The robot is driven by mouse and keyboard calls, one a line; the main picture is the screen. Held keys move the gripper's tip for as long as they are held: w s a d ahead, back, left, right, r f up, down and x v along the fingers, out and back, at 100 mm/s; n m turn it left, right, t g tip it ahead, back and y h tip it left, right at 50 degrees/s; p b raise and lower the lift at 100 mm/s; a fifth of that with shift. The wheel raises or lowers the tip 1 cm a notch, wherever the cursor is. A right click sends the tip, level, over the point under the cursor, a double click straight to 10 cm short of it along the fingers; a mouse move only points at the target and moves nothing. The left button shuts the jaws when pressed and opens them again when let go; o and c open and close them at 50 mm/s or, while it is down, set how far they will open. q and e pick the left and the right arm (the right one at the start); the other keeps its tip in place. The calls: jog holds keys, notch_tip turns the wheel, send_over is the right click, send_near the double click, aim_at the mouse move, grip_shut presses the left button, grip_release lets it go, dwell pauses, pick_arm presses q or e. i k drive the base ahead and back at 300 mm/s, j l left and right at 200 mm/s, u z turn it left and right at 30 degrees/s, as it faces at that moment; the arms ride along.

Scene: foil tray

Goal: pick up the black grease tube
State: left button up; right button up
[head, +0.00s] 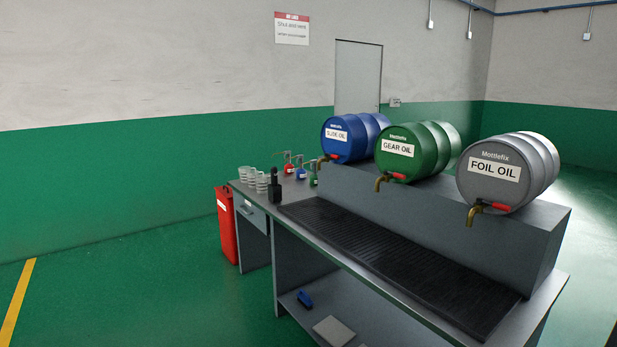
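A black upright object (275,190) with a narrow top stands on the left end of the grey workbench (262,196). It looks like the black grease tube, but it is small and I cannot read any label. It stands in front of the small oil cans and just right of the clear cups. Neither of my grippers is in view.
Clear cups (262,182) and small pump cans (289,167) stand near it. Blue (345,140), green (412,152) and grey (505,172) drums with taps lie on a raised block behind a black grate (400,265). A red bin (227,228) stands left. The left floor is clear.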

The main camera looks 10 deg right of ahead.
aim_at(274, 172)
jog(key=i+j+z, duration=0.15)
jog(key=i, duration=1.6)
jog(key=i+j, duration=0.15)
jog(key=i, duration=0.3)
jog(key=i+j, duration=0.15)
jog(key=i, duration=0.3)
